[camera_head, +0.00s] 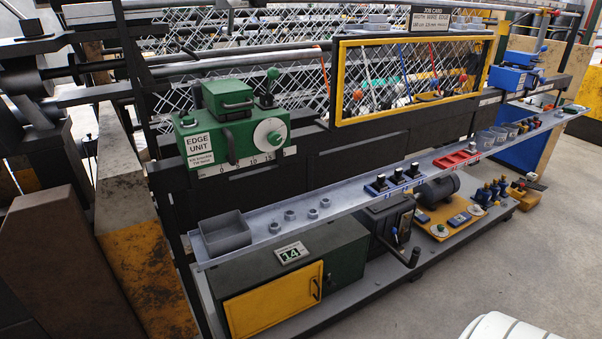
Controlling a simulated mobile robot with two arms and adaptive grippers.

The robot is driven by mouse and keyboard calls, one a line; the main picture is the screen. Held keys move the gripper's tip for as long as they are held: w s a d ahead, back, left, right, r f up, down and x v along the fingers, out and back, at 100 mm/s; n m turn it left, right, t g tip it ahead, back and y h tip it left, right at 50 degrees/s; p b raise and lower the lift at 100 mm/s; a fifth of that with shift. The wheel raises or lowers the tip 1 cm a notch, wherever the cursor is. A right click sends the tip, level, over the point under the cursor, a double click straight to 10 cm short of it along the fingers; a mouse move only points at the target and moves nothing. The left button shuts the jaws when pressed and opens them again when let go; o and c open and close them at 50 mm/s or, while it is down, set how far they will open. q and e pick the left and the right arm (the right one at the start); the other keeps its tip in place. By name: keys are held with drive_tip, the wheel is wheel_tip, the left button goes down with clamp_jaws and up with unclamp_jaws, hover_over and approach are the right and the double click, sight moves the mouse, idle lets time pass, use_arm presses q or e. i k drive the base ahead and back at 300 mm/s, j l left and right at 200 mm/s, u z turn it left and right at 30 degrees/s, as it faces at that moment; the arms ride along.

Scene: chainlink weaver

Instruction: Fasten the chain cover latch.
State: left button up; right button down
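Neither of my grippers shows in the head view. I cannot tell for sure which part is the chain cover, and no latch is clear at this size. A black box with a crank handle (403,249) sits under the grey shelf, beside the green cabinet. The cabinet's yellow door (272,302) has a dark handle (317,289) at its right edge and looks shut. A yellow-framed guard (337,84) stands across the mesh above. The green edge unit (232,134) has a lidded top with a dark handle.
A long grey shelf (340,203) runs along the machine front, holding a grey bin (225,233), several nuts, black switches (397,176) and a red tray (457,157). A motor (437,188) sits on the lower deck. The floor (530,255) at right is clear.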

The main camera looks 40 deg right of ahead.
sight(332, 285)
drive_tip(key=z, duration=1.55)
